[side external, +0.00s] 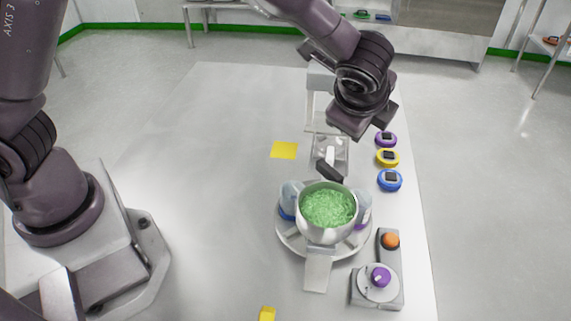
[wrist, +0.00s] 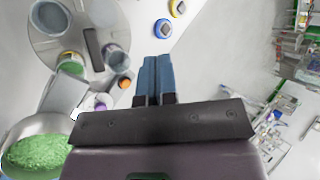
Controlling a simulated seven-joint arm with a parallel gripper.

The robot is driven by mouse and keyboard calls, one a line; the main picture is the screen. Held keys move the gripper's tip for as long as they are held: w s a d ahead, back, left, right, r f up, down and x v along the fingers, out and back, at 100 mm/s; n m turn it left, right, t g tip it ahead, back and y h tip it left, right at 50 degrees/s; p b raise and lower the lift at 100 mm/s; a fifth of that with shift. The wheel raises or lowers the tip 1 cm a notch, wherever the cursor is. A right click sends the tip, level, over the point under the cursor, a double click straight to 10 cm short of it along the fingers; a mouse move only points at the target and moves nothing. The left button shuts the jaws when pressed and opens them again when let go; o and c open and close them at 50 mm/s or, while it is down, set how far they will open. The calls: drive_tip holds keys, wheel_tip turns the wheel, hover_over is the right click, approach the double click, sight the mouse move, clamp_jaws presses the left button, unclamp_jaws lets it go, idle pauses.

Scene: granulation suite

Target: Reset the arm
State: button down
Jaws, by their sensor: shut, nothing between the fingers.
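My gripper (wrist: 158,57) shows in the wrist view with its two blue fingers shut together and nothing between them. In the side external view my arm reaches over the far right part of the table, and the hand hangs above and behind the round turntable (side external: 284,237). The fingertips cannot be made out there. The bowl also shows at the lower left of the wrist view (wrist: 35,150).
Purple (side external: 386,139), yellow (side external: 388,158) and blue (side external: 390,180) discs line the table's right side. A control box (side external: 391,268) with an orange button and purple knob sits at front right. A yellow square (side external: 284,150) lies mid-table. The table's left middle is clear.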

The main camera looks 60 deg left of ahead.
drive_tip(key=s+a+r+n+g+h, duration=0.2)
drive_tip(key=s+a+r+n+h, duration=0.1)
drive_tip(key=s+a+r+n, duration=1.05)
drive_tip(key=s+a+f+n+t+h, duration=0.1)
drive_tip(key=s+a, duration=0.1)
drive_tip(key=s, duration=0.8)
drive_tip(key=shift+s+f, duration=0.25)
drive_tip(key=shift+s, duration=0.15)
